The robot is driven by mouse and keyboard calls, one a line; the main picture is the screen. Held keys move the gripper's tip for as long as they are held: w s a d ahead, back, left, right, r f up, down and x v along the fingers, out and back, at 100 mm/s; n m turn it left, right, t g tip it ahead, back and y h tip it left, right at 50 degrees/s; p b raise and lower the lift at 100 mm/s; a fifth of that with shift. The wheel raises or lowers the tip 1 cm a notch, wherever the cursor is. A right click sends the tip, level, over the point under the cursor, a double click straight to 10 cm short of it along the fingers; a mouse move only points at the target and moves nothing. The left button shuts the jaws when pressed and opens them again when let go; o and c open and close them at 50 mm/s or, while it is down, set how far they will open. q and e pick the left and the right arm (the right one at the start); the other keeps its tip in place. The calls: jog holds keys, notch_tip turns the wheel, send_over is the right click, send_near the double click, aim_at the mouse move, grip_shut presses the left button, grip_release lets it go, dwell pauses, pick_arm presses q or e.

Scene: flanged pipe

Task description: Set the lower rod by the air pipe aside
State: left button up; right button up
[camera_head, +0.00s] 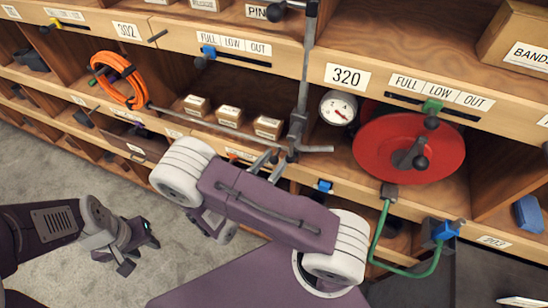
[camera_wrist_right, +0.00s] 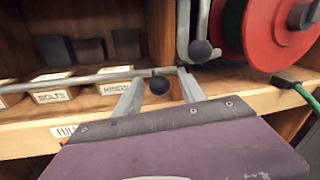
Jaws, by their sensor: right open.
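A grey upright pipe (camera_head: 304,75) stands in front of the shelf, and its lower part shows in the wrist view (camera_wrist_right: 183,30). A long thin grey rod (camera_head: 215,128) runs from the left to the pipe's lower end; it also crosses the wrist view (camera_wrist_right: 90,77). Dark ball knobs (camera_wrist_right: 160,86) sit near the pipe's foot. My right gripper (camera_head: 270,162) is open just in front of this lower joint. In the wrist view its two fingers (camera_wrist_right: 160,95) stand either side of one knob; contact cannot be told. My left gripper (camera_head: 140,250) is open and empty, low at the left.
A red reel (camera_head: 385,145) and a round gauge (camera_head: 338,108) are right of the pipe. Small labelled boxes (camera_head: 230,116) stand behind the rod. An orange hose coil (camera_head: 118,85) hangs at the left. A green hose (camera_head: 378,235) hangs at right. Open floor (camera_head: 60,185) lies left.

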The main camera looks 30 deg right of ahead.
jog(key=shift+s, duration=0.1)
grip_shut()
dwell(1.3)
